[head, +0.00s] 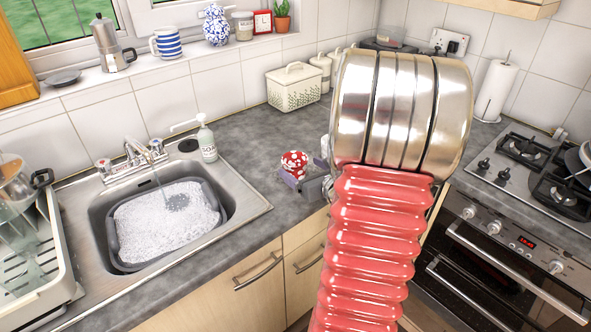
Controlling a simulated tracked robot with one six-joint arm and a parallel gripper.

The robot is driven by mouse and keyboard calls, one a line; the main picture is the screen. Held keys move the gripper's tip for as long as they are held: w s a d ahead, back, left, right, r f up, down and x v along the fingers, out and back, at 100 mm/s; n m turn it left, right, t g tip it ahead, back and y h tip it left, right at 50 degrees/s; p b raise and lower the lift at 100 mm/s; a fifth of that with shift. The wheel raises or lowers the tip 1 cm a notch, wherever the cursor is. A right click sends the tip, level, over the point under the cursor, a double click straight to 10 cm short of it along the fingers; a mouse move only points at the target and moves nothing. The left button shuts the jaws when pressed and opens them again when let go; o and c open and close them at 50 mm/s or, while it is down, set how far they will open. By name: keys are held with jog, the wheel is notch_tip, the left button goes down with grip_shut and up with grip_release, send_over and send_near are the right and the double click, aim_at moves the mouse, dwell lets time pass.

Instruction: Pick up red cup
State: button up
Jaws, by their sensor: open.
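A red cup (294,161) with white spots stands on the grey worktop, right of the sink, in the head view. My gripper (297,181) is at the cup's near side, low over the worktop, with its jaws open. Its fingers overlap the lower part of the cup in the picture. I cannot tell whether they touch the cup or how far they reach around it. My own red ribbed arm and its metal band hide part of the gripper and the worktop to the right.
The sink (240,206) holds a grey basin (228,202) of suds under a running tap (135,152). A soap bottle (207,141) stands behind it, and a dish rack (58,262) is at left. A cream bread bin (293,87) is behind the cup. The hob (488,163) is at right.

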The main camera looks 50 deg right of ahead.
aim_at(290, 160)
jog(key=shift+x, duration=2.6)
jog(key=shift+a, duration=0.1)
jog(key=shift+c, duration=0.3)
jog(key=c, duration=1.2)
jog(key=shift+o, duration=0.2)
jog(key=shift+r, duration=0.15)
notch_tip(290, 160, up, 10)
jog(key=shift+a, duration=0.1)
